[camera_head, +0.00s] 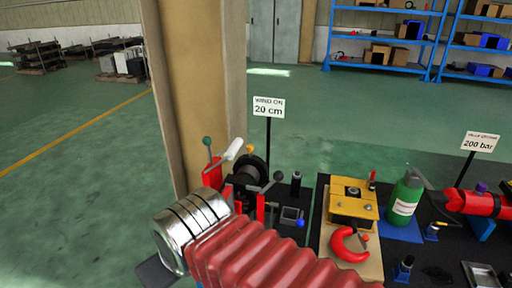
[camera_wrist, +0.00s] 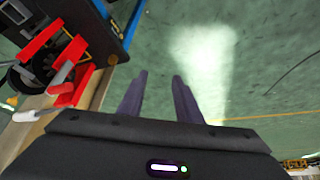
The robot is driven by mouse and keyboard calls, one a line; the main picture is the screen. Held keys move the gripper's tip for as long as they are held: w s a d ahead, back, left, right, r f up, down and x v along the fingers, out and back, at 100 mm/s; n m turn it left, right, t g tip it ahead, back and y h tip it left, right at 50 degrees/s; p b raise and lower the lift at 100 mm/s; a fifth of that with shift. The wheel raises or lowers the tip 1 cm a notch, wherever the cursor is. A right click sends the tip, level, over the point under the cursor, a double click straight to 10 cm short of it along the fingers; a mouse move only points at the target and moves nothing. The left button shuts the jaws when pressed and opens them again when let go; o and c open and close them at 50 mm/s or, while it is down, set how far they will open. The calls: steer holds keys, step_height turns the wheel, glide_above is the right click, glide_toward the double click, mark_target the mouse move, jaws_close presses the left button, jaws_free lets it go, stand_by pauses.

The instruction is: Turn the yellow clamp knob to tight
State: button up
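I cannot pick out a yellow clamp knob for sure. In the head view a small orange-yellow ball (camera_head: 250,149) sits above a black reel (camera_head: 250,170) in a red stand (camera_head: 213,172), and a yellow block (camera_head: 353,200) with a dark top stands farther right. My red bellows arm hides part of the bench in the head view.
A "WIND-ON 20 cm" sign (camera_head: 268,107) stands behind the reel. On the dark bench are a green bottle (camera_head: 406,198), a red curved piece (camera_head: 346,246) and a red cylinder (camera_head: 480,203). A tan pillar (camera_head: 205,75) rises behind the stand. Open floor lies beyond.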

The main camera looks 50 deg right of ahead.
steer(key=shift+o, duration=0.5)
